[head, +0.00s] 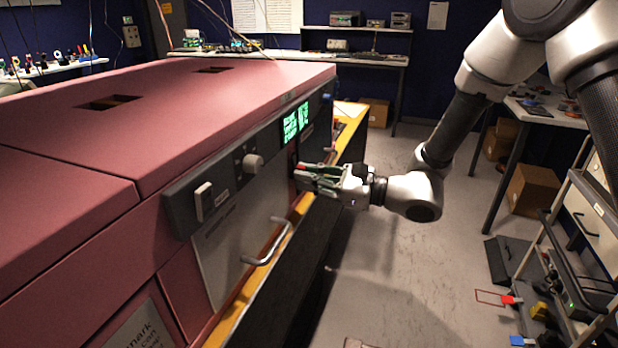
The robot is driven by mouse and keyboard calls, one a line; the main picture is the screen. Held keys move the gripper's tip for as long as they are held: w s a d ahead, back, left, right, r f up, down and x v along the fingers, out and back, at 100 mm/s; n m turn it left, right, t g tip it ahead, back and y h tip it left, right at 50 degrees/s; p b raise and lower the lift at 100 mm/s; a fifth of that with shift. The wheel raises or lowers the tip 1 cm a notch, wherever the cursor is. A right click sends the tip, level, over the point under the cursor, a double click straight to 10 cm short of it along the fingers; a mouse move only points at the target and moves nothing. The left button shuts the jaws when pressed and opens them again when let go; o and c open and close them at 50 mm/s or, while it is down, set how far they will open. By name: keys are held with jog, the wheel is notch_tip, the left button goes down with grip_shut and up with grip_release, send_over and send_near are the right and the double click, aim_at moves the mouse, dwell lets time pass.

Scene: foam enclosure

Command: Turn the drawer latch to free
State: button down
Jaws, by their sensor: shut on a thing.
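My gripper (304,178) reaches in from the right to the front of the red machine, just below the green displays. Its fingers are shut at the upper right of the grey drawer front (225,255). They close on the drawer latch, which is mostly hidden by the fingers, so how far it is turned cannot be told. A silver bar handle (268,245) sits on the drawer front, below and left of my gripper. The drawer looks closed.
The dark control strip carries a white rocker switch (203,201), a round knob (253,161) and green displays (295,122). A black ledge (290,275) runs below the drawer. A cart (580,270) stands at the right, with open floor (400,270) between.

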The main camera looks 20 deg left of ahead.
jog(key=shift+a+m, duration=0.1)
jog(key=shift+m, duration=1.2)
jog(key=shift+m, duration=0.3)
jog(key=c, duration=1.5)
grip_release()
jog(key=shift+a, duration=0.1)
jog(key=d, duration=0.8)
jog(key=s+d, duration=0.1)
jog(key=d, duration=0.3)
jog(key=shift+w, duration=0.1)
